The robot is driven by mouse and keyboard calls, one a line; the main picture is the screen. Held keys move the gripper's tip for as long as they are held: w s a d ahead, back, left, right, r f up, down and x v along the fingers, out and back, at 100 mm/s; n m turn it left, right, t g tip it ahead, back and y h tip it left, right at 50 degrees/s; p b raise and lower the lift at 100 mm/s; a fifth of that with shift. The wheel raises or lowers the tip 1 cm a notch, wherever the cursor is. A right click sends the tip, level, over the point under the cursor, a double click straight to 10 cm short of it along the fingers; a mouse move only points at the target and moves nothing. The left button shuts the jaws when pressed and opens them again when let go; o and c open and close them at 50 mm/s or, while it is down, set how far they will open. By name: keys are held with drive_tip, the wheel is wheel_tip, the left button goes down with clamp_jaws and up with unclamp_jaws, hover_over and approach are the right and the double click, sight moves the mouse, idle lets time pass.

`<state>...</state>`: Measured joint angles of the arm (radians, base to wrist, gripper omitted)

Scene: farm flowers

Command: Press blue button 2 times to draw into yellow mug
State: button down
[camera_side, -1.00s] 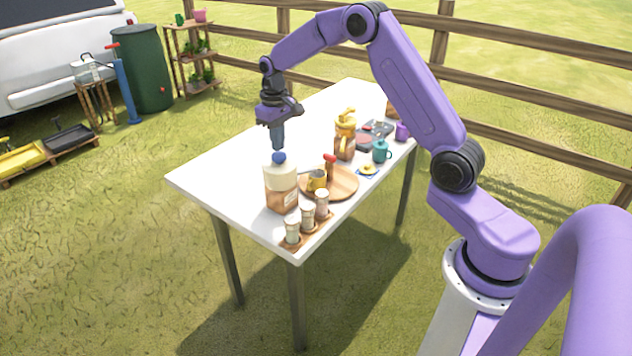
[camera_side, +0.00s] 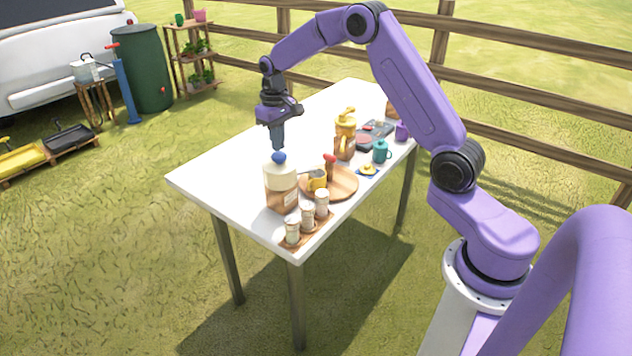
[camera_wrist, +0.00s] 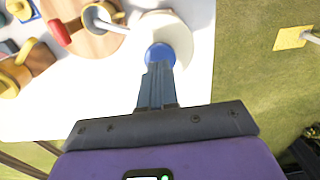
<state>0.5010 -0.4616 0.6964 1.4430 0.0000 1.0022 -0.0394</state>
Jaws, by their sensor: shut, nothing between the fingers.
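A dispenser (camera_side: 281,188) with a cream top and brown lower part stands near the table's front left edge. Its blue button (camera_side: 279,157) is on top and also shows in the wrist view (camera_wrist: 160,54). A pale spout (camera_wrist: 112,26) reaches from it over the yellow mug (camera_side: 318,182), which sits on a round wooden board. My gripper (camera_side: 278,149) is shut and empty, pointing down at the blue button. In the wrist view its fingertips (camera_wrist: 160,68) overlap the button's near edge; I cannot tell whether they touch it.
A yellow-topped dispenser (camera_side: 345,135), a red-handled item (camera_side: 330,160) on the wooden board (camera_side: 345,186) and a teal mug (camera_side: 381,151) stand to the right. Several small jars (camera_side: 308,216) line the front edge. The table's left and back (camera_side: 225,170) are clear.

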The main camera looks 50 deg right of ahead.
drive_tip(key=shift+f, duration=0.35)
drive_tip(key=shift+f, duration=1)
drive_tip(key=shift+r, duration=1.35)
idle(1.9)
wheel_tip(320, 180, up, 6)
idle(0.6)
